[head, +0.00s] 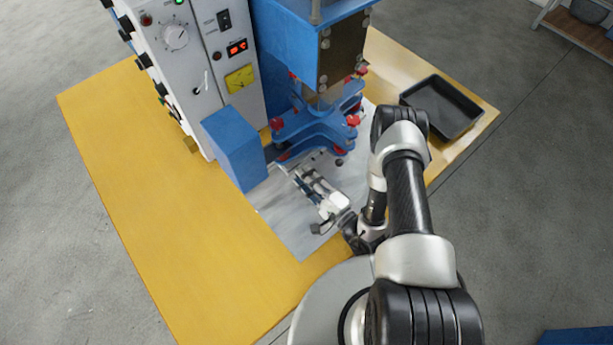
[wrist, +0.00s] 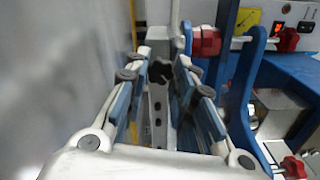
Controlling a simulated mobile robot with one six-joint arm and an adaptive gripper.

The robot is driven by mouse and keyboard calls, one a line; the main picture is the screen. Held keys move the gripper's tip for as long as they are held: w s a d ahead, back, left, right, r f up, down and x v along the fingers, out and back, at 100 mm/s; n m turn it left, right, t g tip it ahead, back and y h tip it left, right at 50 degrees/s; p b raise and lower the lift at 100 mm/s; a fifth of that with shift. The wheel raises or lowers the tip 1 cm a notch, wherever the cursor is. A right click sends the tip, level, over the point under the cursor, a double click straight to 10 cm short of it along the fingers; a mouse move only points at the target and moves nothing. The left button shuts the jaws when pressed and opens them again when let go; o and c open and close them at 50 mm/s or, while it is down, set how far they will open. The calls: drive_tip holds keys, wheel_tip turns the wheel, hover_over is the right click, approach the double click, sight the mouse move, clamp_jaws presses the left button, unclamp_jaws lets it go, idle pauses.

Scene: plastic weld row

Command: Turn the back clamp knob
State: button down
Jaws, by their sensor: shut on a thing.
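My gripper (wrist: 164,66) is shut on a dark lobed knob (wrist: 160,74) in the wrist view. The knob sits between the fingertips, in front of a grey upright bar with holes. I take it for the back clamp knob; the fingers hide its sides. In the head view my gripper (head: 287,168) reaches in low beside the blue clamp fixture (head: 305,130), and the held knob is hidden there. A red knob (wrist: 206,41) stands just right of the fingertips in the wrist view, apart from them.
Other red knobs (wrist: 288,40) (head: 352,120) are on the blue fixture. A blue block (head: 235,145) stands close left of my gripper. A white control cabinet (head: 190,60) stands at the back left, a black tray (head: 442,106) at right. The yellow tabletop (head: 160,210) is clear at left.

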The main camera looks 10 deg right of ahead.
drive_tip(key=n+p, duration=0.1)
drive_tip(key=n, duration=0.4)
drive_tip(key=shift+w+r, duration=0.1)
drive_tip(key=shift+n+p, duration=0.3)
drive_tip(key=shift+n, duration=0.1)
